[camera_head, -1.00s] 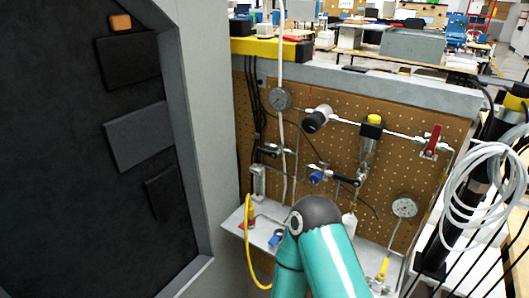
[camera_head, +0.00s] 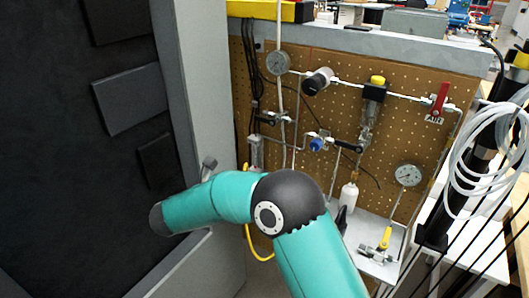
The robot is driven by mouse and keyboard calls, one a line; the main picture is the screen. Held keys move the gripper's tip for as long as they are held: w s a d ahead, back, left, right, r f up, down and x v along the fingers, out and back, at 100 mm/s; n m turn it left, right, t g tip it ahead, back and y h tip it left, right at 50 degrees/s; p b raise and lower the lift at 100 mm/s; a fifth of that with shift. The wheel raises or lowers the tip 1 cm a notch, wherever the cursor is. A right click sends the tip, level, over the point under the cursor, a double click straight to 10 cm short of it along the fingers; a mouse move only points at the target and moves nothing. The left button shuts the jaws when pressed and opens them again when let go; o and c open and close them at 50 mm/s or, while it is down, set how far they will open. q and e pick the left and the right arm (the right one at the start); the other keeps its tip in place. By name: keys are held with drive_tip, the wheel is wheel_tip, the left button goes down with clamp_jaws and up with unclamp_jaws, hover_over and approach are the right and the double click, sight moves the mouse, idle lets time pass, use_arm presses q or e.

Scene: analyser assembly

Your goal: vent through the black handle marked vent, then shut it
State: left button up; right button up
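A black lever handle (camera_head: 347,145) sits on the pegboard panel, just right of a blue fitting (camera_head: 317,144). Another small dark handle (camera_head: 268,120) sits further left on the tubing. No vent marking is legible, so I cannot tell which handle bears it. One of my teal arms crosses the lower middle, its black joint in front of the lower left of the panel. Neither gripper can be made out. The arm hides part of the panel's shelf.
A grey cabinet edge (camera_head: 205,90) stands at left. Coiled white tubing (camera_head: 460,190) hangs at right.

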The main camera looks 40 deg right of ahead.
sight(264, 121)
wheel_tip(264, 121, up, 12)
drive_tip(key=h, duration=0.4)
drive_tip(key=shift+m+t, duration=0.3)
drive_tip(key=shift+t, duration=0.2)
drive_tip(key=p+x, duration=0.2)
drive_tip(key=x, duration=1.5)
drive_tip(key=shift+w+a+f, duration=0.1)
drive_tip(key=shift+w+a, duration=0.05)
drive_tip(key=shift+c, duration=0.3)
drive_tip(key=c, duration=1.1)
